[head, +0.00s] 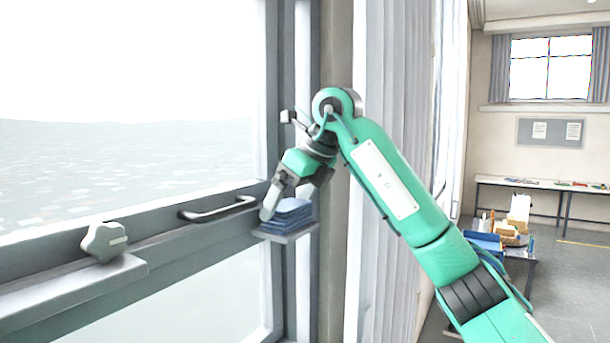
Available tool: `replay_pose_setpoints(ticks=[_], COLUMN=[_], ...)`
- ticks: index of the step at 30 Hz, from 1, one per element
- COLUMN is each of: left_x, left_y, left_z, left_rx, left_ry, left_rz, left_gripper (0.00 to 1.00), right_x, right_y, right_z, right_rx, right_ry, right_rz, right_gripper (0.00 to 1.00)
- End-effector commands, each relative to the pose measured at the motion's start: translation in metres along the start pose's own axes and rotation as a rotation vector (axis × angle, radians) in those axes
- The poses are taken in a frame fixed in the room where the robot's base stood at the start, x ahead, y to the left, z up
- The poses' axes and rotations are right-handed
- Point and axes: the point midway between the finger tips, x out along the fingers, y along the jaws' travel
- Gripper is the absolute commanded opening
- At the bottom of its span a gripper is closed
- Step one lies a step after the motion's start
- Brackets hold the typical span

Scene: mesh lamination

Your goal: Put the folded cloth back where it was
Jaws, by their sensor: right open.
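The folded blue cloth (291,214) lies in a stack of layers on a small grey ledge (290,236) at the corner of the window frame. My right gripper (270,208) points down at the left side of the cloth. Its jaws are open. One pale finger shows at the cloth's left edge; the other finger cannot be made out. I cannot tell whether the finger touches the cloth. My left gripper is not in view.
A dark bar handle (217,210) is fixed to the window rail left of the ledge. A pale lobed knob (104,241) stands further left above a grey sill (75,287). A grey curtain (385,120) hangs behind my right arm. A cluttered low table (524,268) stands at the right.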

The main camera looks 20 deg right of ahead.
Motion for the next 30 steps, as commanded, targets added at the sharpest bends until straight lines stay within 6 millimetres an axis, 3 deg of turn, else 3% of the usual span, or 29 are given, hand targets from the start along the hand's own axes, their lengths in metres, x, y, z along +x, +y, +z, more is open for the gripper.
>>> replay_pose_setpoints(ticks=[7,18,30], left_x=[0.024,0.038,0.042], left_y=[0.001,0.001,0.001], left_z=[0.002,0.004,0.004], left_rx=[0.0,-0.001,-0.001], left_ry=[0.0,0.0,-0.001], left_rz=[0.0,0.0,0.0], left_gripper=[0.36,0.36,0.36], right_x=[-0.036,-0.087,-0.108], right_y=[0.001,0.0,0.0], right_z=[-0.002,-0.001,0.0], right_rx=[0.0,0.0,0.0], right_ry=[-0.005,-0.004,-0.002], right_rz=[-0.002,-0.003,-0.001], right_gripper=[1.0,1.0,1.0])
